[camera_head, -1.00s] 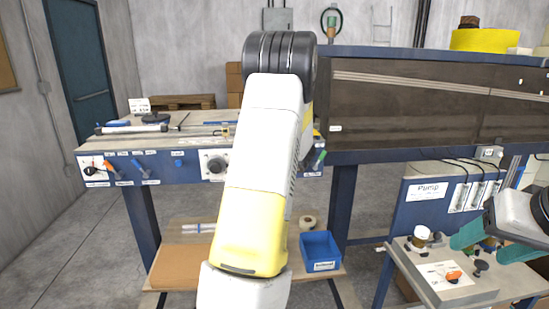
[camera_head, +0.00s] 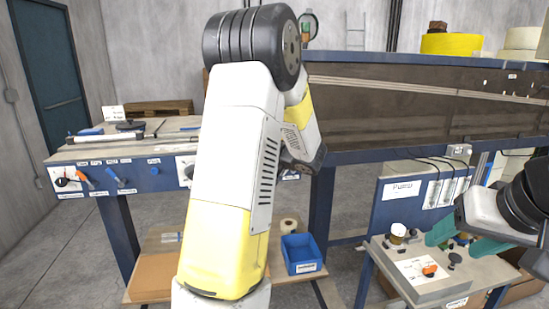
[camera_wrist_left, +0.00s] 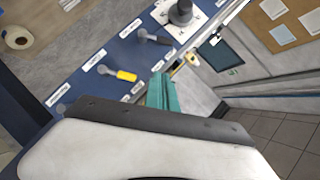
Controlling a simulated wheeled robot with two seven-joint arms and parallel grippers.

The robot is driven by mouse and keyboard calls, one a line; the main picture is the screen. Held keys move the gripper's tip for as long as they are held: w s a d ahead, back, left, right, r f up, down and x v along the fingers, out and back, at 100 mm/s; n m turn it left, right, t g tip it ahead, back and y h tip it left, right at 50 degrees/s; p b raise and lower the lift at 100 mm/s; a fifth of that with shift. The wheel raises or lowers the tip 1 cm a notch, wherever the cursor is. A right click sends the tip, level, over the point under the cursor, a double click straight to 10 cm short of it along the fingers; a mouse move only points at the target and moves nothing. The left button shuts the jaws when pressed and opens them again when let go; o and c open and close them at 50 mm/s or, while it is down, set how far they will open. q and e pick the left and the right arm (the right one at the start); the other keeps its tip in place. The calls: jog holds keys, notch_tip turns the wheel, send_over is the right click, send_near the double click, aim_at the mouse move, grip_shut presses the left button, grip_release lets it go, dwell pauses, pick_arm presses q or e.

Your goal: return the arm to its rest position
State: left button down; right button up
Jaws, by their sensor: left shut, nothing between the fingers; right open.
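My left arm (camera_head: 225,190) rises through the middle of the head view, white and yellow with a black joint at the top. Its gripper is hidden in that view. In the left wrist view the teal fingers of my left gripper (camera_wrist_left: 161,92) are together and hold nothing, in front of the blue control panel (camera_wrist_left: 105,80). My right gripper (camera_head: 455,241) is at the right of the head view, with teal fingers apart and empty above the grey pump stand. Part of it is hidden by its own wrist.
The workbench with a blue front (camera_head: 130,176) stands at left, with knobs and levers on it. A blue bin (camera_head: 301,256) and a tape roll (camera_head: 289,226) sit on the low shelf. The pump stand (camera_head: 420,285) is at right. Floor at far left is clear.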

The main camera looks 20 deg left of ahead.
pick_arm(q)
jog(key=s+n+g+h, duration=0.2)
jog(key=s+g+h, duration=0.1)
jog(key=s, duration=0.8)
jog(key=s+d+r+m+t+h, duration=0.1)
jog(key=s+d+r+h, duration=0.1)
jog(key=s+d+h, duration=0.4)
jog(key=s+d+r+m+t+h, duration=0.1)
jog(key=s+d+h, duration=0.4)
jog(key=s+d, duration=0.7)
jog(key=d, duration=0.3)
jog(key=shift+s+r+h, duration=0.35)
jog(key=shift+s+h, duration=0.05)
jog(key=shift+d, duration=0.1)
